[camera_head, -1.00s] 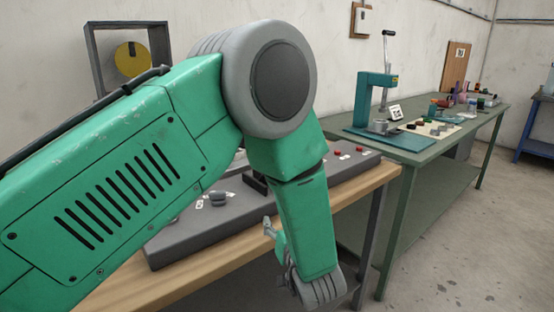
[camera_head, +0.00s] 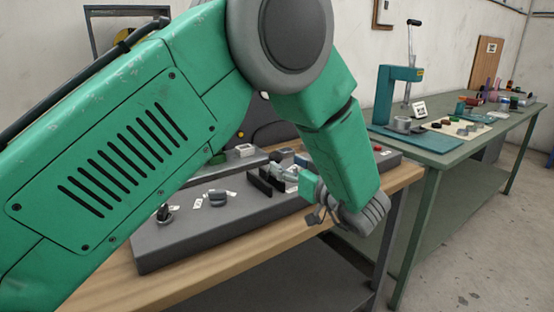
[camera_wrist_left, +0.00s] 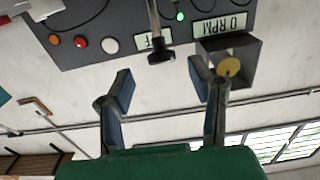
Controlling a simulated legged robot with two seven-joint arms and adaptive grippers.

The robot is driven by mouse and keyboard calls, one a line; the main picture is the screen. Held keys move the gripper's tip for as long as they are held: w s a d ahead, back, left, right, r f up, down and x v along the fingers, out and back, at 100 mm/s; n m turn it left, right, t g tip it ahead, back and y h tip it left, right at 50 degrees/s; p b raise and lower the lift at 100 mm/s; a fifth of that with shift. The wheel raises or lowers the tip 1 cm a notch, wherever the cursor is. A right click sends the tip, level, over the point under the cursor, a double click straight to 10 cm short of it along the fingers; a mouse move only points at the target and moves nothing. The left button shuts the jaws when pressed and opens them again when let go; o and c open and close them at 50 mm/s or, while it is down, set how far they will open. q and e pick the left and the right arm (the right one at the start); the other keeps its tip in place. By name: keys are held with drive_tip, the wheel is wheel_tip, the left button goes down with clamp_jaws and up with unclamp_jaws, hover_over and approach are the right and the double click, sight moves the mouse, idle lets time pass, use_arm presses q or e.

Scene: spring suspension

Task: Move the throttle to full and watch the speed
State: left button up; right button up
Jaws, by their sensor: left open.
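The grey control console (camera_head: 200,235) lies on a wooden bench. In the left wrist view, which is upside down, a lever with a black knob (camera_wrist_left: 161,52) stands out from the console, probably the throttle. A speed display (camera_wrist_left: 225,25) reads 0 RPM, and a green lamp (camera_wrist_left: 180,16) is lit beside it. A second display (camera_wrist_left: 152,38) is partly covered by the lever. My left gripper (camera_wrist_left: 160,74) is open and empty, its fingers apart on either side of the knob's line, not visibly touching it. In the head view the left gripper (camera_head: 285,173) is over the console. My right gripper is not in view.
Black knobs (camera_head: 218,198) and white labels sit on the console's near left part. Orange, red (camera_wrist_left: 80,42) and white buttons show in the wrist view. A green table (camera_head: 440,160) with a teal press (camera_head: 385,95) stands at the right. My arm hides much of the console's back.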

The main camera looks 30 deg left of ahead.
sight(278, 158)
use_arm(q)
drive_tip(key=shift+x, duration=2.55)
drive_tip(key=shift+r, duration=0.1)
clamp_jaws()
